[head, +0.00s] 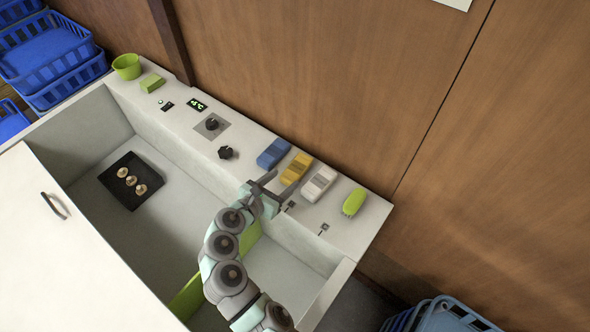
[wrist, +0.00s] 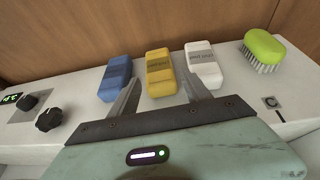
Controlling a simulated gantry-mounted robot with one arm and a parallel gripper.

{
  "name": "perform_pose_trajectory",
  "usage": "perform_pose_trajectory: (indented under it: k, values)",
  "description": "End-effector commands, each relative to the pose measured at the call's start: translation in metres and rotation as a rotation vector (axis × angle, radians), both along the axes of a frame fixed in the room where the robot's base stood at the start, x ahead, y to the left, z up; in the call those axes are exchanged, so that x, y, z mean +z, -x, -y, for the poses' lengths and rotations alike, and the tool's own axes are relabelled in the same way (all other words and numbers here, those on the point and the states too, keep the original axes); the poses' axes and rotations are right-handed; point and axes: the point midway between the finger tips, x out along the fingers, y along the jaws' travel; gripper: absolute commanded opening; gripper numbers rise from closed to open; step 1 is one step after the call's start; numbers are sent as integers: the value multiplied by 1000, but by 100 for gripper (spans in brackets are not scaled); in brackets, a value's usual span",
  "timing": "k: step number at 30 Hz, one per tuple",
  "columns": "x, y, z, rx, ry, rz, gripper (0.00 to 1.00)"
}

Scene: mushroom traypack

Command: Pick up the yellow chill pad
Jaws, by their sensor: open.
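The yellow chill pad (head: 297,168) lies on the white ledge at the back of the chest, between a blue pad (head: 273,153) and a white pad (head: 319,184). My gripper (head: 265,184) is open and empty, just in front of the pads. In the wrist view the yellow pad (wrist: 160,73) lies ahead, between the lines of my two fingers (wrist: 163,92). The blue pad (wrist: 116,79) is beyond the left finger and the white pad (wrist: 203,65) beyond the right one. The yellow pad appears untouched.
A green brush (head: 354,201) lies right of the pads. Black knobs (head: 225,152) sit left of them. A green cup (head: 127,66) and green sponge (head: 152,82) stand at the ledge's far left. A black tray (head: 131,180) with mushrooms lies in the chest. A wooden wall rises behind.

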Motion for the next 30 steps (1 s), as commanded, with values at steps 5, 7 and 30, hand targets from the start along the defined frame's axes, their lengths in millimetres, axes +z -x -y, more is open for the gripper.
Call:
perform_pose_trajectory:
  k: [5,7,30]
  values:
    - [-12,-23,15,-3,-3,-1,56]
    - [-14,-30,18,0,-5,2,56]
    - [-39,-72,45,3,-5,3,56]
